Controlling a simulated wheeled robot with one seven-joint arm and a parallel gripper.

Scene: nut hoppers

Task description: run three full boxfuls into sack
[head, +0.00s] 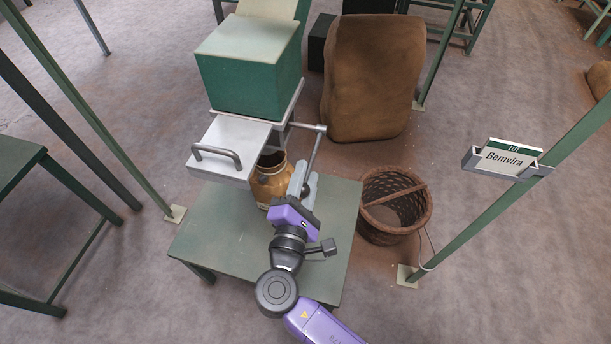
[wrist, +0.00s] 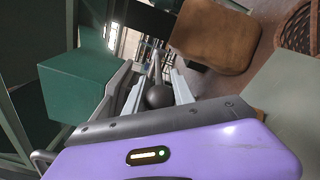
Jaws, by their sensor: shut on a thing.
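A green hopper box (head: 249,85) with a pale top stands above the small table; it also shows in the wrist view (wrist: 75,95). A pale metal slide plate with a bar handle (head: 217,157) sticks out at its front. A tan sack (head: 268,187) with a dark open mouth stands on the table under the hopper, partly hidden by the plate and my gripper. A metal lever (head: 314,152) hangs at the hopper's right side and ends in a dark ball knob (wrist: 159,97). My gripper (head: 303,184) is shut on the lever at its knob end. The box's inside is hidden.
The green table (head: 209,236) has bare room at its front left. A wicker basket (head: 371,226) stands on the floor to its right. A large brown sack (head: 374,80) stands behind. A post carries a sign reading Bemvira (head: 508,161). Green posts flank the station.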

